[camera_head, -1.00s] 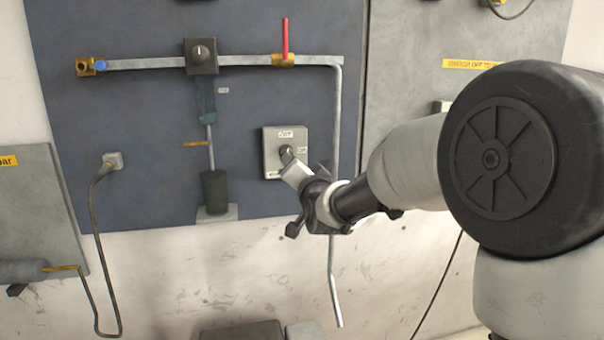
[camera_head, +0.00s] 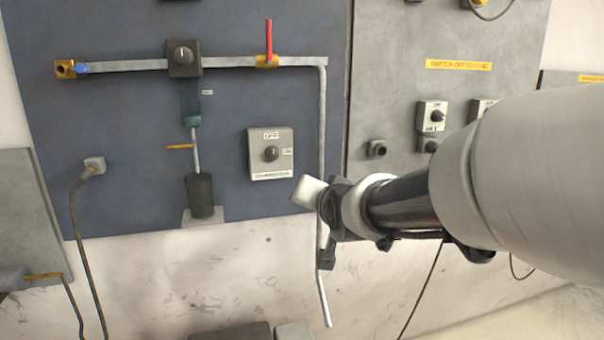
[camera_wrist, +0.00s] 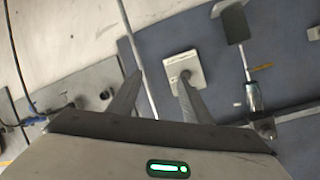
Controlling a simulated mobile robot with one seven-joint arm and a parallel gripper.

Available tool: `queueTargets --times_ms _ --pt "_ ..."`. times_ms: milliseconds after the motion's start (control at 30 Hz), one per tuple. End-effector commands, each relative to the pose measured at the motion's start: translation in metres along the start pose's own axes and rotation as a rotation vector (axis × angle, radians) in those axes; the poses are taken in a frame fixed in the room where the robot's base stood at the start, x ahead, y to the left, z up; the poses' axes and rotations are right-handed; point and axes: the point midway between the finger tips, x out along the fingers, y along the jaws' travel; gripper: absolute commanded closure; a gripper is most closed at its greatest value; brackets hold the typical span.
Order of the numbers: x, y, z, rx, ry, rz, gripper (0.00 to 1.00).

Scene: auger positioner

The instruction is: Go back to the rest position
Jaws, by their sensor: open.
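My gripper (camera_head: 308,193) is in the middle of the head view, in front of the lower right part of the blue panel (camera_head: 110,130). In the wrist view my gripper (camera_wrist: 160,80) shows two fingers spread apart with nothing between them. A grey switch box (camera_head: 258,138) with a dark round knob is on the panel, up and left of my gripper and apart from it in the head view. In the wrist view the switch box (camera_wrist: 176,61) is beyond the right finger, which overlaps its lower part.
A grey pipe (camera_head: 322,120) runs down behind my gripper. A red-handled valve (camera_head: 268,45), a black knob unit (camera_head: 184,57) and a dark cylinder (camera_head: 200,195) are on the blue panel. A grey panel (camera_head: 395,70) with switches is at the right. A cable (camera_head: 75,225) hangs at the left.

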Motion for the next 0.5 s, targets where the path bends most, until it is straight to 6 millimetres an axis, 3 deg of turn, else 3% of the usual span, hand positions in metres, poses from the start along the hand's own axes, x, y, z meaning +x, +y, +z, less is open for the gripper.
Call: queueTargets --times_ms 33,200,500 --pt "-0.031 0.019 0.004 -0.06 -0.053 0.061 0.55" --pt "-0.122 0.08 0.048 -0.21 -0.289 0.226 0.55" --pt "-0.235 0.132 0.117 -0.312 -0.59 0.321 0.55"
